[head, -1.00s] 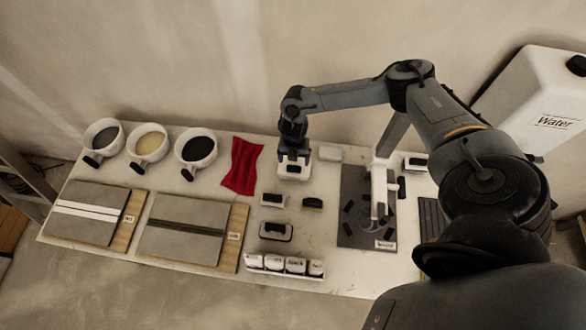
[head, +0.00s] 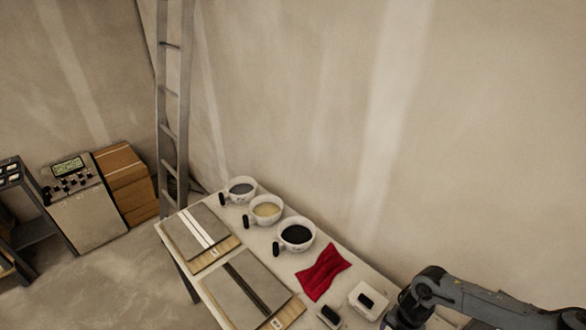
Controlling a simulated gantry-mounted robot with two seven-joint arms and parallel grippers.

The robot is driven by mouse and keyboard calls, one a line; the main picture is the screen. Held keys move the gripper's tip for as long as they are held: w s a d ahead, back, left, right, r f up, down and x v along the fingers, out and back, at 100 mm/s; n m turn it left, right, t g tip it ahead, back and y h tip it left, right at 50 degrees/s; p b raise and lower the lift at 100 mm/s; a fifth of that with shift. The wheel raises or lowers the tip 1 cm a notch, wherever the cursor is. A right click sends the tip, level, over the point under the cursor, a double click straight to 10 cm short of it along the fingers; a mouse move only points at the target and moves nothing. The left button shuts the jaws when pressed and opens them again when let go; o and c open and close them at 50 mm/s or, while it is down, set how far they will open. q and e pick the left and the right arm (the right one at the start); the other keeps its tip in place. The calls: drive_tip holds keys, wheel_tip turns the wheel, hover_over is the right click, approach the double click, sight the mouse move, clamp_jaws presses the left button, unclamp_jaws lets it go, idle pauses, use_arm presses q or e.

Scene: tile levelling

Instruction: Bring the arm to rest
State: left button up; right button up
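My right arm comes in at the lower right corner, and its dark wrist end (head: 402,312) reaches the bottom edge. The fingers are cut off or hidden there, so I cannot tell whether the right gripper is open or shut. A white block with a black top piece (head: 367,300) sits on the table just left of this wrist, with a visible gap between them. My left gripper is not in view.
The table (head: 341,255) carries a red cloth (head: 323,272), three white cups (head: 242,190) (head: 266,210) (head: 296,235) and two grey tile boards (head: 197,232) (head: 247,290). A small dark-topped block (head: 329,315) lies at the bottom. A ladder (head: 172,110), control box (head: 76,205) and cartons (head: 126,180) stand left.

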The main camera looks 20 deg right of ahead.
drive_tip(key=w+a+f+t+y, duration=0.1)
drive_tip(key=w+a+t, duration=0.15)
drive_tip(key=a, duration=1.15)
drive_tip(key=s+d+r+m+t+h, duration=0.1)
drive_tip(key=s+d+r+m+h, duration=0.25)
drive_tip(key=s+r+m, duration=0.45)
drive_tip(key=s+d+r+m+t+h, duration=0.1)
drive_tip(key=s+d+r+m+h, duration=0.2)
drive_tip(key=s+d+r+m, duration=0.5)
drive_tip(key=a+f+m+y, duration=0.2)
drive_tip(key=a+m+y, duration=0.35)
drive_tip(key=a, duration=1.25)
use_arm(q)
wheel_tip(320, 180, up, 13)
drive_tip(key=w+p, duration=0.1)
drive_tip(key=p, duration=1.2)
use_arm(e)
wheel_tip(320, 180, up, 13)
drive_tip(key=shift+w+a+n+g, duration=0.25)
drive_tip(key=shift+w+n+g, duration=0.1)
drive_tip(key=shift+w+g, duration=0.1)
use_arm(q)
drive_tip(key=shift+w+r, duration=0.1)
